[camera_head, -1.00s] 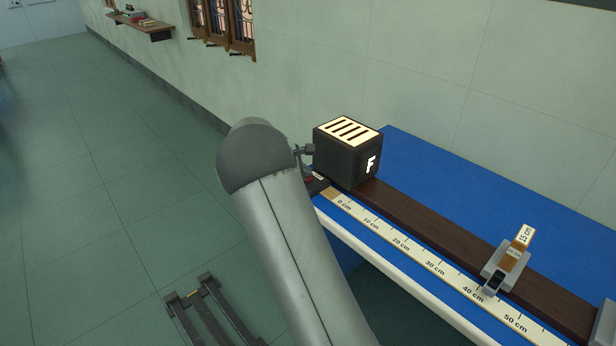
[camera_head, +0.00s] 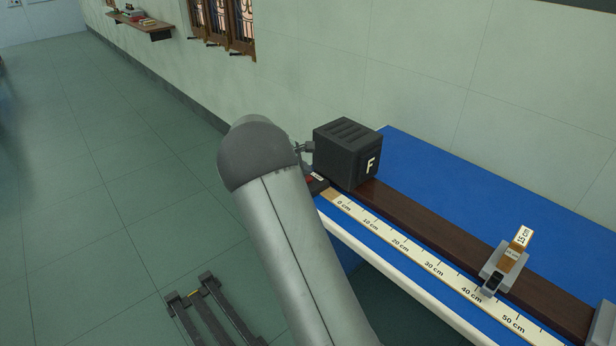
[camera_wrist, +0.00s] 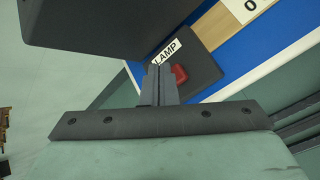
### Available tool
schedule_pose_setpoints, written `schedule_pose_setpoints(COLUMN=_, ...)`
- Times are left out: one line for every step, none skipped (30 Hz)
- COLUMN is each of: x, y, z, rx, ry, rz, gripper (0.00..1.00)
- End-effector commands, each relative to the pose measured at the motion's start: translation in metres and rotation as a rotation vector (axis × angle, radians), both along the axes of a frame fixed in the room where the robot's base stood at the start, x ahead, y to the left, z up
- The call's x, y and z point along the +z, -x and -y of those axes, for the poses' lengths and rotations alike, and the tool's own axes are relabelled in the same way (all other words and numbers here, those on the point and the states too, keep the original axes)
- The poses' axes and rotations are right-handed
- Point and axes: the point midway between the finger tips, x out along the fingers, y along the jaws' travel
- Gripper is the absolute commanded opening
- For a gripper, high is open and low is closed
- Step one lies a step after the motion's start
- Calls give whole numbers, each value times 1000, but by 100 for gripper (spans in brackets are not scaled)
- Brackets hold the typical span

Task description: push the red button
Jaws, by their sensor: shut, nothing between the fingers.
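The red button (camera_wrist: 180,74) sits on a dark plate (camera_wrist: 203,72) beside a white "LAMP" label (camera_wrist: 167,53) in the wrist view. In the head view the button (camera_head: 309,180) is a small red patch at the bench's left end, partly hidden by my arm. My gripper (camera_wrist: 159,72) is shut and empty, its fingertips right beside the button's left edge; I cannot tell whether they touch it. The head view shows only a bit of my gripper (camera_head: 304,147) behind my arm. The black lamp box (camera_head: 346,153) marked "F" stands by it, with its top slots dark.
A blue bench (camera_head: 430,186) carries a dark wooden rail (camera_head: 420,222) and a centimetre scale (camera_head: 400,243). A grey slide holder (camera_head: 503,268) with a "15 cm" tag stands on the rail. A wall is behind the bench. Open floor lies left.

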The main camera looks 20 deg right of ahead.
Motion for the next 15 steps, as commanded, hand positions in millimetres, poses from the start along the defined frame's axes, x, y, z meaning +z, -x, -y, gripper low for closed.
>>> schedule_pose_setpoints(x=4, y=0, z=0, rx=0, ry=0, rz=1, gripper=0)
schedule_pose_setpoints(x=7, y=0, z=0, rx=0, ry=0, rz=1, gripper=0)
schedule_pose_setpoints(x=10, y=0, z=0, rx=0, ry=0, rz=1, gripper=0)
schedule_pose_setpoints(x=13, y=0, z=0, rx=0, ry=0, rz=1, gripper=0)
schedule_pose_setpoints(x=17, y=0, z=0, rx=0, ry=0, rz=1, gripper=0)
schedule_pose_setpoints(x=21, y=0, z=0, rx=0, ry=-1, rz=2, gripper=0)
schedule_pose_setpoints(x=24, y=0, z=0, rx=0, ry=-1, rz=2, gripper=0)
schedule_pose_setpoints(x=27, y=0, z=0, rx=0, ry=-1, rz=2, gripper=0)
schedule_pose_setpoints(x=31, y=0, z=0, rx=0, ry=-1, rz=2, gripper=0)
schedule_pose_setpoints(x=34, y=0, z=0, rx=0, ry=-1, rz=2, gripper=0)
schedule_pose_setpoints(x=37, y=0, z=0, rx=0, ry=-1, rz=2, gripper=0)
schedule_pose_setpoints(x=41, y=0, z=0, rx=0, ry=-1, rz=2, gripper=0)
schedule_pose_setpoints(x=44, y=0, z=0, rx=0, ry=-1, rz=2, gripper=0)
schedule_pose_setpoints(x=47, y=0, z=0, rx=0, ry=-1, rz=2, gripper=0)
schedule_pose_setpoints(x=51, y=0, z=0, rx=0, ry=-1, rz=2, gripper=0)
